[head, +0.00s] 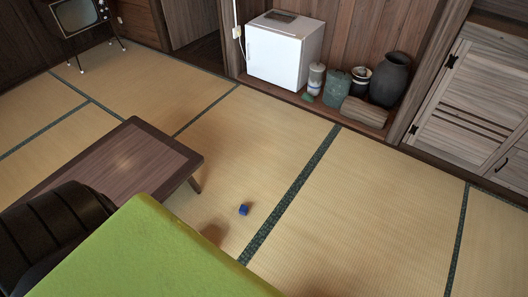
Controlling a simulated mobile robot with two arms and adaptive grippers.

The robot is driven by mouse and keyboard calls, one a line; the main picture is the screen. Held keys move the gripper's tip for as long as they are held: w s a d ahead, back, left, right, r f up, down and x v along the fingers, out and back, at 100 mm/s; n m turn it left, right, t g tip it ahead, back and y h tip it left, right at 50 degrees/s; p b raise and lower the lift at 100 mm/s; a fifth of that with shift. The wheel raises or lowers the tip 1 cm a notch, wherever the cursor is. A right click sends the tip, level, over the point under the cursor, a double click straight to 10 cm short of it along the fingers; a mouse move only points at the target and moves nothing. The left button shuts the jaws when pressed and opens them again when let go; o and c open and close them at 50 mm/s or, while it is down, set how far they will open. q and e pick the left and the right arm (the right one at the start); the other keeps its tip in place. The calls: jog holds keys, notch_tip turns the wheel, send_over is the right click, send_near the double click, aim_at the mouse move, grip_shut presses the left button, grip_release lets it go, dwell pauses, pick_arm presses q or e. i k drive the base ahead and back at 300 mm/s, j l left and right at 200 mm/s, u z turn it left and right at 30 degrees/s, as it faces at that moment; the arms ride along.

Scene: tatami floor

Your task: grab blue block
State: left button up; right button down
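A small blue block (243,209) lies on the tatami floor near the middle of the head view. It sits just left of a dark green mat border, to the right of the low wooden table. Neither of my grippers shows in this view, and nothing is touching the block.
A low brown table (120,165) stands to the left. A bright green surface (150,255) fills the lower left foreground beside a dark ribbed seat (50,235). A white fridge (280,50) and several pots line the back alcove. The floor (370,210) right of the block is clear.

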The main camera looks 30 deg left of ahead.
aim_at(243, 210)
jog(key=i+u, duration=0.15)
jog(key=i, duration=0.4)
jog(key=i+l+u, duration=0.2)
jog(key=i, duration=0.4)
jog(key=i+l+u, duration=0.15)
jog(key=i, duration=0.4)
jog(key=i+l+u, duration=0.1)
jog(key=u, duration=0.35)
jog(key=i+l+u, duration=0.2)
jog(key=i+u, duration=0.2)
jog(key=i+l+u, duration=0.1)
jog(key=u, duration=0.35)
jog(key=i+l+u, duration=0.15)
jog(key=l+u, duration=0.25)
jog(key=i+l+u, duration=0.1)
jog(key=l+u, duration=0.15)
jog(key=u, duration=0.2)
